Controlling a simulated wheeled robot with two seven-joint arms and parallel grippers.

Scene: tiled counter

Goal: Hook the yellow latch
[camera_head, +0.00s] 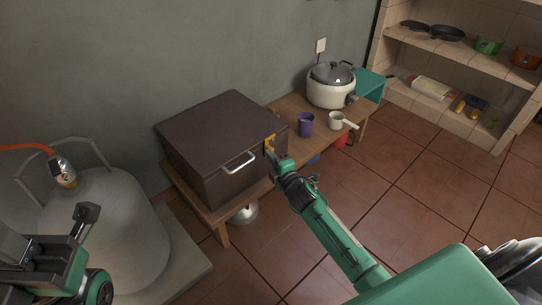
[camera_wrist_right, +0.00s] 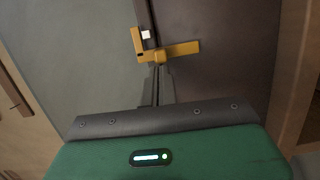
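The yellow latch (camera_head: 269,143) is on the right side of a dark brown box (camera_head: 222,122) with a silver handle (camera_head: 239,163). In the right wrist view the latch (camera_wrist_right: 178,51) has a bar lying nearly level across the seam and a short upright yellow piece beside a small white block. My right gripper (camera_head: 277,160) is at the latch. Its narrow dark fingers (camera_wrist_right: 158,72) look close together, with the tips just at the bar's lower edge; contact is not clear. My left gripper (camera_head: 75,232) is at the lower left, away from the box, its opening unclear.
The box stands on a low wooden table (camera_head: 290,127) with a purple cup (camera_head: 306,124), a pale mug (camera_head: 336,120) and a white cooker (camera_head: 330,92). A grey tank (camera_head: 105,235) is at left, and shelves (camera_head: 450,60) with pans are at upper right. The tiled floor is mostly open.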

